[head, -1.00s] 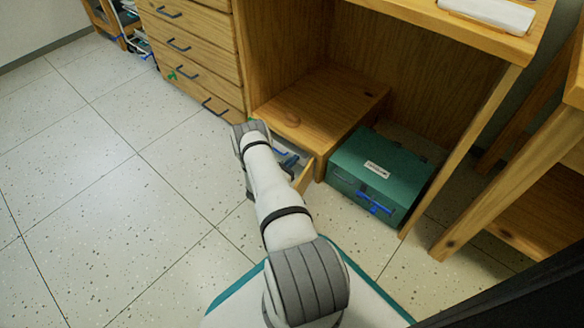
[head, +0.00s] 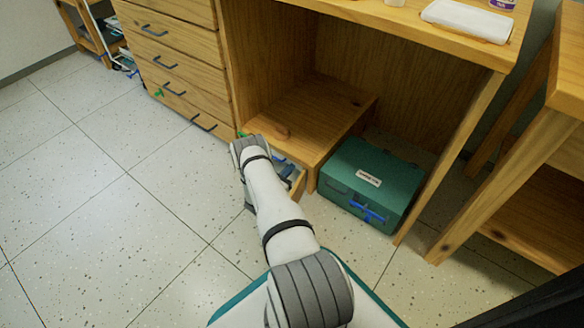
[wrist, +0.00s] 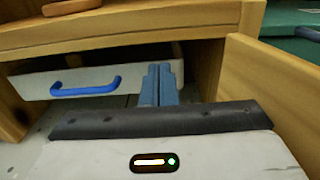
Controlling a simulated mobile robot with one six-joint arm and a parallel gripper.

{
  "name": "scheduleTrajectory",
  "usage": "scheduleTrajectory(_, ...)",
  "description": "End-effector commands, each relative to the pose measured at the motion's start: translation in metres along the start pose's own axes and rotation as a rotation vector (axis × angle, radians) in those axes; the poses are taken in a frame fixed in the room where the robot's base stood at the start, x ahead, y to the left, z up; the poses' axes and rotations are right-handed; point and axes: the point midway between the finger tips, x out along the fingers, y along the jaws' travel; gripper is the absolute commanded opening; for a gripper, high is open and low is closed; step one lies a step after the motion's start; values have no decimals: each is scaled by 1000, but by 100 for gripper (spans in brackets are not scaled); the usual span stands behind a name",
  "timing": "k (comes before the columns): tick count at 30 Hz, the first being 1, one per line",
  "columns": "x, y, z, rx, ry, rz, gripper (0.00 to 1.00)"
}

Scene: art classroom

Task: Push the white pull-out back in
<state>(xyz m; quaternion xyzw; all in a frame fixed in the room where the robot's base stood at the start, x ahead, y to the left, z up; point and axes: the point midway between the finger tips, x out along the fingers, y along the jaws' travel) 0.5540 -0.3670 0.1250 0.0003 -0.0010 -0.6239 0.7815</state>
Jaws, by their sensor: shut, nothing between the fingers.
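The white pull-out (wrist: 120,76) with a blue bar handle (wrist: 86,87) shows in the wrist view, inside a low wooden compartment under a wooden top (wrist: 150,35). My gripper (wrist: 158,70) is shut and empty. Its blue-grey fingers overlap the right part of the white front, right of the handle; I cannot tell whether they touch it. A wooden panel (wrist: 275,90) juts toward me on the right. In the head view my arm covers most of the pull-out, and the wooden panel (head: 298,187) shows beside the arm.
A green case (head: 400,185) with a blue handle stands on the floor right of the compartment. Wooden drawers (head: 175,60) with dark handles stand to the left. Table legs (head: 450,155) rise at the right. The tiled floor (head: 90,220) at left is clear.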

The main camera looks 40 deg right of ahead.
Motion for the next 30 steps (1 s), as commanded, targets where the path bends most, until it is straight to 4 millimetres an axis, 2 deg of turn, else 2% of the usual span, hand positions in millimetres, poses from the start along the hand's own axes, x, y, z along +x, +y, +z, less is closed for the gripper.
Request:
scheduleTrajectory(3, -32, 2, 4, -8, 2, 9, 0)
scheduleTrajectory(9, -80, 1, 2, -10, 1, 10, 0)
scheduleTrajectory(15, -109, 1, 0, -9, 2, 8, 0)
scheduleTrajectory(19, -116, 0, -1, -9, 1, 5, 0)
scheduleTrajectory(26, -118, -1, -1, -9, 1, 3, 0)
scheduleTrajectory(28, -116, 1, 6, -3, 1, -3, 0)
scheduleTrajectory(30, -114, 6, 24, 12, 3, -24, 0)
